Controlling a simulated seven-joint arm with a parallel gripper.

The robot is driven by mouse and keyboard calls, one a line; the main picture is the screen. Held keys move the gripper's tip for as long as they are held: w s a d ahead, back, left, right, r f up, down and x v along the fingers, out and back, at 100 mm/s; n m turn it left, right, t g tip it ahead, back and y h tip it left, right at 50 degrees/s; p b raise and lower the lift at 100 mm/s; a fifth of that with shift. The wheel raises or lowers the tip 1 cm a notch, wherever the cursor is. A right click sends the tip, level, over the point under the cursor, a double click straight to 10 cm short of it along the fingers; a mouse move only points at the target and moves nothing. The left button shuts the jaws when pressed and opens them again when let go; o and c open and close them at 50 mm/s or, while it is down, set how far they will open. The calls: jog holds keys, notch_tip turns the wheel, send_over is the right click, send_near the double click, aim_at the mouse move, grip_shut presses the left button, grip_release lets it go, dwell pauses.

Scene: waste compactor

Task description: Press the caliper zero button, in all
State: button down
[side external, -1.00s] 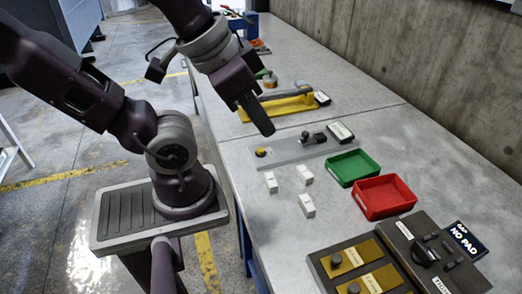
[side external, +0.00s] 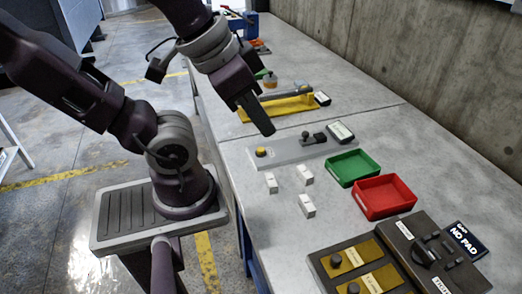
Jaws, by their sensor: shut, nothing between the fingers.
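My gripper (side external: 267,130) is shut and empty, pointing down above the bench. Its tip appears near a long grey plate (side external: 288,152) but apart from it; the exact height is hard to judge. The plate has a round yellow button-like knob (side external: 261,152) at its left end and a small black device (side external: 314,138) at its right end. A dark fixture (side external: 435,252) at the lower right carries black parts. I cannot tell for certain which of these is the caliper, and no zero button can be read at this size.
Several small white blocks (side external: 304,174) lie in front of the plate. A green tray (side external: 353,167) and a red tray (side external: 384,197) stand to the right. A yellow fixture (side external: 285,106) stands behind.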

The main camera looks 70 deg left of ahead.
dwell(0.4)
jog(key=n+g+h, duration=0.4)
jog(key=n+h, duration=0.5)
jog(key=n, duration=2)
send_over(261, 150)
jog(key=a, duration=0.2)
notch_tip(261, 150, down, 13)
jog(key=shift+s+d, duration=0.1)
jog(key=shift+d, duration=0.05)
jog(key=shift+f, duration=0.1)
jog(key=shift+f, duration=4.25)
jog(key=shift+f, duration=0.15)
